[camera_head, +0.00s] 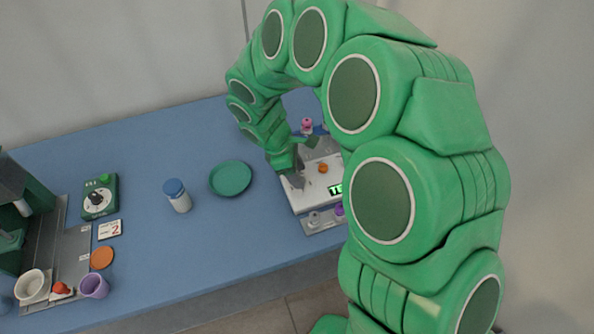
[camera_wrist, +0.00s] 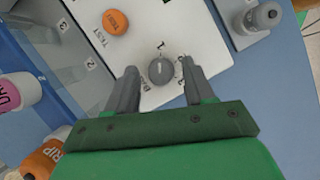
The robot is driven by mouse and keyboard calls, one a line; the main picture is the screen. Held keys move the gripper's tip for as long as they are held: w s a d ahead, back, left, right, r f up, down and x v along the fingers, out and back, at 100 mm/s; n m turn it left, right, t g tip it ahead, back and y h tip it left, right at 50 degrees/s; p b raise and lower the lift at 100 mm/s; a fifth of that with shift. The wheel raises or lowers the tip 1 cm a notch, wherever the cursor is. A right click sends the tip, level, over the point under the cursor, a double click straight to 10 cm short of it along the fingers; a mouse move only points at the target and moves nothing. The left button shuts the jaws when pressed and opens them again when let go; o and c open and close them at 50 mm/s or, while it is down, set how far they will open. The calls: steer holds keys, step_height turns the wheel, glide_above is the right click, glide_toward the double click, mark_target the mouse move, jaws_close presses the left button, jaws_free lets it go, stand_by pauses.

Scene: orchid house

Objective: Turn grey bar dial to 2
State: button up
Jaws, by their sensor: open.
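The grey bar dial (camera_wrist: 161,70) is a round grey knob on a white panel (camera_wrist: 195,30), in the wrist view. A pale line on its bar points up, about toward the mark 1. Other marks around the dial are small and partly hidden by a finger. My gripper (camera_wrist: 159,67) is open, with one finger on each side of the dial. I cannot tell whether either finger touches it. In the head view my gripper (camera_head: 297,170) is low over the white panel (camera_head: 308,192), and the dial is hidden there.
An orange TEST button (camera_wrist: 115,22) lies beside the dial. A grey holder with a small bottle (camera_wrist: 266,15) stands right of the panel.

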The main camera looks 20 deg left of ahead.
jaws_close()
steer(key=shift+m, duration=0.3)
steer(key=m, duration=0.1)
steer(key=m+g, duration=0.1)
steer(key=m, duration=0.1)
steer(key=m+g, duration=0.1)
steer(key=m, duration=0.1)
steer(key=shift+w+h, duration=0.25)
steer(key=shift+h, duration=0.05)
steer(key=m+g, duration=0.1)
steer(key=m, duration=0.2)
steer(key=m+g, duration=0.1)
steer(key=m, duration=0.2)
steer(key=shift+w+d+y, duration=0.1)
steer(key=shift+y, duration=0.3)
